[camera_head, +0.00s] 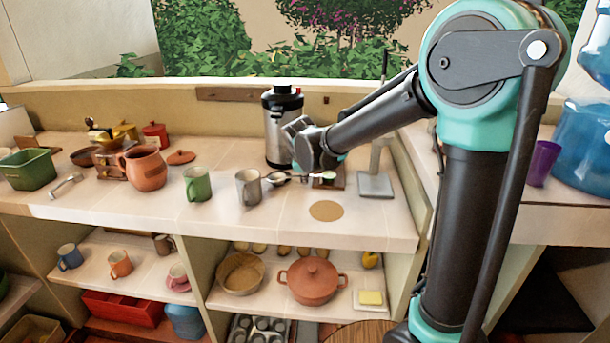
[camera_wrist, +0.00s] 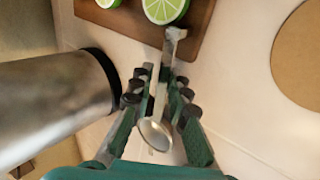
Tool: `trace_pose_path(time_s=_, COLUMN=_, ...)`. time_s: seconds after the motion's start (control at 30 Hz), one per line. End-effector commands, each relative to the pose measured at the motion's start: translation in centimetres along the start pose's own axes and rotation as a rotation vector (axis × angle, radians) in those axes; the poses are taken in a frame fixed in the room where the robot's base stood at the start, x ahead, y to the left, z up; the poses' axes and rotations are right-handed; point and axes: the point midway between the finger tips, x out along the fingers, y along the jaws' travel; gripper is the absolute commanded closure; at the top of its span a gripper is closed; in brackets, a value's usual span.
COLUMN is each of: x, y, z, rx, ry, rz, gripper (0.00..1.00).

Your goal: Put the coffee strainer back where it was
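The coffee strainer (camera_head: 278,178) is a small metal spoon-like piece with a long thin handle. My gripper (camera_head: 314,172) is at the counter's right part, in front of the silver canister. In the wrist view my gripper (camera_wrist: 162,78) has its fingers drawn in close on both sides of the strainer's handle and looks shut on it. The strainer's round bowl (camera_wrist: 155,133) lies between the fingers toward the palm. The handle's far end reaches the edge of a brown board. How far the strainer is above the counter is hard to tell.
A silver canister (camera_head: 278,128) stands just behind my gripper. A grey mug (camera_head: 248,188) and green mug (camera_head: 197,184) are to the left. A board (camera_wrist: 207,22) with cut lime (camera_wrist: 165,8) and a metal stand (camera_head: 375,186) are close by. A round tan mat (camera_head: 326,211) lies bare in front.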

Motion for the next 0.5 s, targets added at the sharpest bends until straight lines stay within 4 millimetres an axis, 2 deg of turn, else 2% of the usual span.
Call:
trace_pose_path(time_s=0.33, x=-0.1, y=0.1, z=0.0, rx=0.0, ry=0.0, rz=0.0, gripper=0.74)
trace_pose_path(time_s=0.5, x=-1.1, y=0.7, z=0.0, rx=0.0, ry=0.0, rz=0.0, gripper=0.74)
